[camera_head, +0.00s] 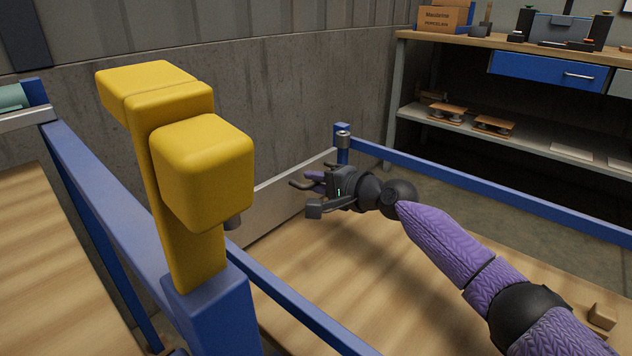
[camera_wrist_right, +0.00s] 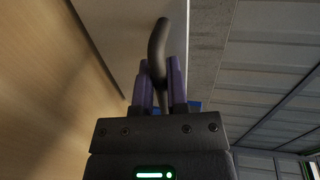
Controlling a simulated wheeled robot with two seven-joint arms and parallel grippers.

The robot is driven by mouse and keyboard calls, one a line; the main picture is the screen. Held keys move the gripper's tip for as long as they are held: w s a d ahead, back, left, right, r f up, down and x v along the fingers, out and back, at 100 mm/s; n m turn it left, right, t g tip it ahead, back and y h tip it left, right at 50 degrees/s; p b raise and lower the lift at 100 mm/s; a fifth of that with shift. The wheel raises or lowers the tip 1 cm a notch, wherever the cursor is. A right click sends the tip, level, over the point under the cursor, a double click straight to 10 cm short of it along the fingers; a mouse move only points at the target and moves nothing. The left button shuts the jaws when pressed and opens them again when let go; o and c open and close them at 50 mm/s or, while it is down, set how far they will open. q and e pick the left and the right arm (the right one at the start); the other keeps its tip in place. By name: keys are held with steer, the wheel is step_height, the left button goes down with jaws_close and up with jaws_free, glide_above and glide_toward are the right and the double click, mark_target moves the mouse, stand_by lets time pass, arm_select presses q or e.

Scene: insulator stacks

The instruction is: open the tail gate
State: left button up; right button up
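The tail gate (camera_head: 275,205) is a low light-grey panel at the far end of a wooden-floored bed, upright by the concrete wall. The yellow block and post hide part of it. In the right wrist view the gate (camera_wrist_right: 112,35) is a pale strip beside the wood. A dark curved handle (camera_wrist_right: 158,45) stands out from it. My right gripper (camera_head: 312,182) is at the gate, its purple fingers (camera_wrist_right: 160,85) closed in on both sides of the handle. Finger contact is partly hidden by the handle. My left gripper is out of view.
A yellow block (camera_head: 205,165) on a blue post stands close in front, left of centre. Blue rails (camera_head: 480,190) edge the bed. A small wooden block (camera_head: 602,316) lies at right. A workbench (camera_head: 500,45) stands behind. The bed's middle is clear.

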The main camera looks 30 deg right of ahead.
jaws_close()
steer(key=shift+f, duration=0.1)
stand_by(0.9)
